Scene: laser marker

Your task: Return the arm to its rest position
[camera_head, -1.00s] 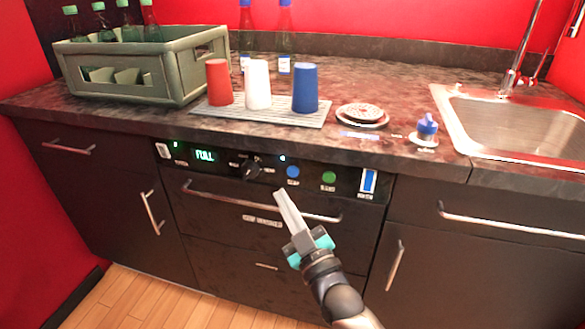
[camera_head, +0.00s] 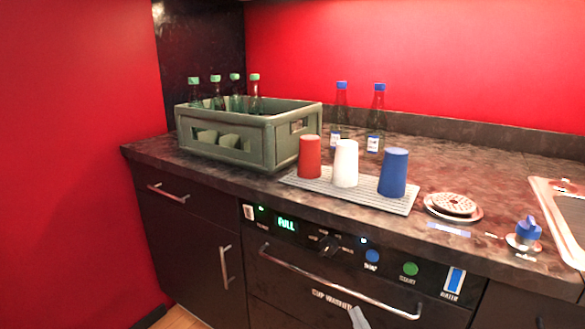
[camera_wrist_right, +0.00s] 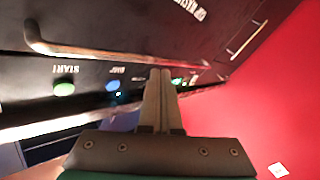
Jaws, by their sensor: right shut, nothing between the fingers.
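My right gripper (camera_head: 358,317) shows only as its fingertips at the bottom edge of the head view, in front of the cup washer (camera_head: 270,270). In the right wrist view the right gripper (camera_wrist_right: 160,75) has its two fingers together with nothing between them. The washer's panel, upside down there, shows a green START button (camera_wrist_right: 64,88) and a blue button (camera_wrist_right: 113,86) to the left of the fingers. In the head view the panel has a lit display (camera_head: 287,224) reading FULL and a dark knob (camera_head: 329,246). My left gripper is not in view.
On the counter stand a green crate (camera_head: 225,150) with several bottles, and a drying mat (camera_head: 345,193) with a red cup (camera_head: 310,157), a white cup (camera_head: 346,163) and a blue cup (camera_head: 393,172). A sink (camera_head: 562,200) is at the right. The handle (camera_head: 330,281) sticks out from the washer.

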